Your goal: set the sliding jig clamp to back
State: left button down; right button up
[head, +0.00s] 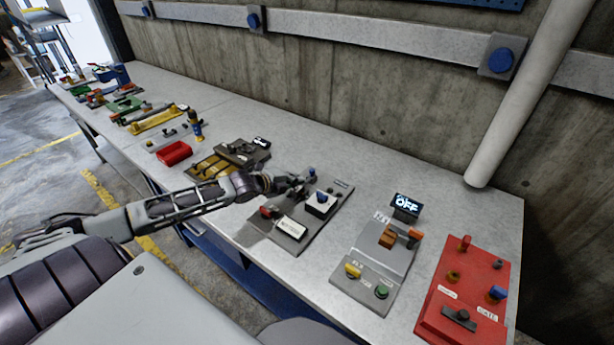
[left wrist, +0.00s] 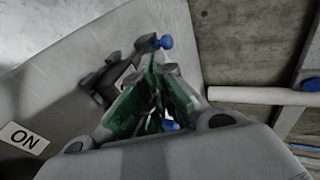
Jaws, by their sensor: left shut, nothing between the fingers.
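My left gripper (head: 303,182) reaches over the far left part of a grey fixture plate (head: 292,245). Its fingers are shut and empty; they also show in the left wrist view (left wrist: 155,105). The plate carries a white block with a blue knob (head: 321,197), just right of the fingers, and a red knob (head: 266,211) at the front left. No label readable here names the sliding jig clamp, so I cannot tell which part it is. In the left wrist view a dark bracket ends in a blue knob (left wrist: 165,42) beyond the fingers. Whether the fingers touch anything is unclear.
Right of the plate stand a grey panel (head: 371,262) with an orange handle, an OFF display (head: 405,206), and a red panel (head: 463,325). The concrete wall bounds the bench behind.

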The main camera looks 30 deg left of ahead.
aim_at(308, 179)
pick_arm(q)
jog(key=shift+x, duration=0.95)
jog(key=shift+w+d+f, duration=0.1)
jog(key=shift+w+d, duration=0.1)
jog(key=shift+w, duration=0.5)
jog(key=shift+w+d+f, duration=0.1)
jog(key=shift+w+d, duration=0.05)
jog(key=shift+w, duration=0.5)
jog(key=shift+w+d+f, duration=0.1)
jog(key=shift+w+f, duration=0.05)
jog(key=shift+w, duration=0.3)
pick_arm(e)
jog(key=shift+r, duration=0.1)
pick_arm(q)
jog(key=shift+w, duration=0.1)
